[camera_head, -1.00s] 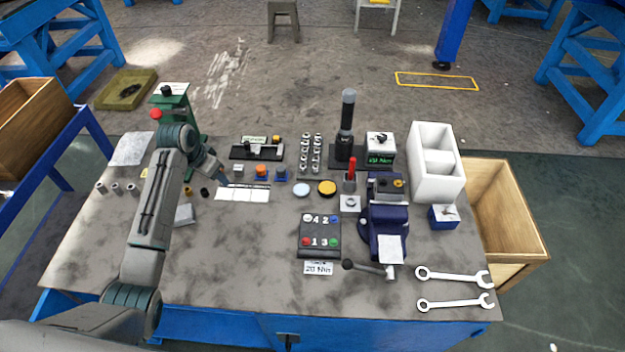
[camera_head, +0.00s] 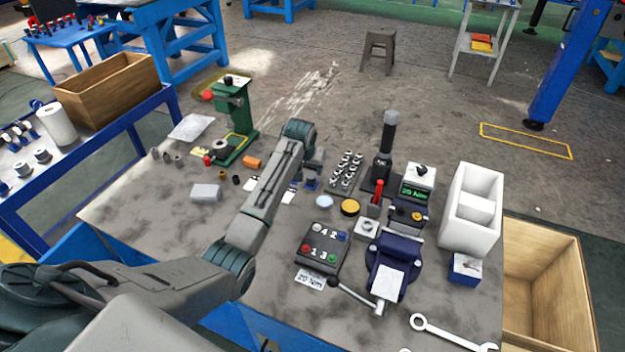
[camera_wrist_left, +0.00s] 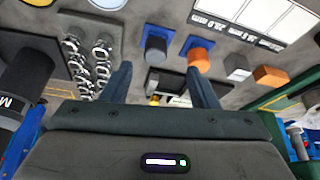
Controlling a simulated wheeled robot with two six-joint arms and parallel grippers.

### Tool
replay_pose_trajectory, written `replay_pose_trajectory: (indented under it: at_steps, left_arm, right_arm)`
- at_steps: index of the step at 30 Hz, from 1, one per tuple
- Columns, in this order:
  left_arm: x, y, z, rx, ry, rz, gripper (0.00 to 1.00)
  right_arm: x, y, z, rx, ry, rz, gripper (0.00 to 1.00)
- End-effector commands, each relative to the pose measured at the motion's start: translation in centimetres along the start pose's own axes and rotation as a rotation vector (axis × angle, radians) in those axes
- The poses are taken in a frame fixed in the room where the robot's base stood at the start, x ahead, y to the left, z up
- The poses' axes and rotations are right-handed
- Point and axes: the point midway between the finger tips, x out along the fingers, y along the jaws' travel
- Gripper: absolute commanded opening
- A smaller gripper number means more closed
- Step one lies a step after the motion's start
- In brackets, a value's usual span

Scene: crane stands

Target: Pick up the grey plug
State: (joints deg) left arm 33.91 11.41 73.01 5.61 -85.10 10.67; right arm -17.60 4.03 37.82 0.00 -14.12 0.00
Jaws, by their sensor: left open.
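My left gripper (camera_wrist_left: 159,75) is open and empty in the wrist view, fingers apart. Its tips are near a dark grey round piece on a blue base (camera_wrist_left: 155,48), which touches neither finger. To its right are an orange round piece on a blue base (camera_wrist_left: 200,60), a small grey block (camera_wrist_left: 237,67) and an orange-brown block (camera_wrist_left: 270,75). I cannot tell which grey piece is the plug. In the head view, the left gripper (camera_head: 313,162) is partly hidden behind my forearm, over the bench's middle. My right gripper is not in view.
A green press (camera_head: 236,110) stands left of my arm. To its right are a metal parts rack (camera_head: 346,171), a dark upright tool (camera_head: 384,155), a blue vise (camera_head: 388,265) and a white bin (camera_head: 470,215). A grey block (camera_head: 205,192) lies on clear bench.

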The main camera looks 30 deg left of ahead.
Motion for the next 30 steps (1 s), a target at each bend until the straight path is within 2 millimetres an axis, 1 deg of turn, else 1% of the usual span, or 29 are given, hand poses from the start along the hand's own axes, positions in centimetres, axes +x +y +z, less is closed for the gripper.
replay_pose_trajectory:
  at_steps: [4, 10, 13, 16, 22, 23, 27, 29, 30]
  left_arm:
    - [1.1, 0.2, 0.0, 0.0, -0.003, 0.001, 0.54]
    - [3.9, 0.6, 0.0, 0.0, -0.003, 0.001, 0.54]
    - [4.9, 0.6, 0.0, 0.0, -0.003, 0.001, 0.54]
    - [5.3, 0.6, 0.0, 0.001, 0.0, 0.001, 0.54]
    - [5.3, 0.6, 0.0, 0.001, 0.0, 0.001, 0.54]
    - [5.3, 0.6, 0.0, 0.001, 0.0, 0.001, 0.52]
    - [5.3, 0.6, 0.0, 0.001, 0.0, 0.001, 0.25]
    - [5.3, 0.6, 0.0, 0.001, 0.0, 0.001, 0.13]
    - [5.3, 0.6, 0.0, 0.001, 0.0, 0.001, 0.05]
  right_arm:
    - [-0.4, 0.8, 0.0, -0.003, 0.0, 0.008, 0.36]
    - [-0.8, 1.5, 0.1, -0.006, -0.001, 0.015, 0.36]
    - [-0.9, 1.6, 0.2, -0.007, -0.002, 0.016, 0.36]
    - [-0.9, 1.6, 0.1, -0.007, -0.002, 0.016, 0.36]
    - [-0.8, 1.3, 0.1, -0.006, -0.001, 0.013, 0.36]
    - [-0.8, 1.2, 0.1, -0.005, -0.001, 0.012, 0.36]
    - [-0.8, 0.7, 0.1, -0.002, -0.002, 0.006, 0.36]
    - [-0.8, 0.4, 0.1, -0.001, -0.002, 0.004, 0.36]
    - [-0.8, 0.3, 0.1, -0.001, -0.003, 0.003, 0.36]
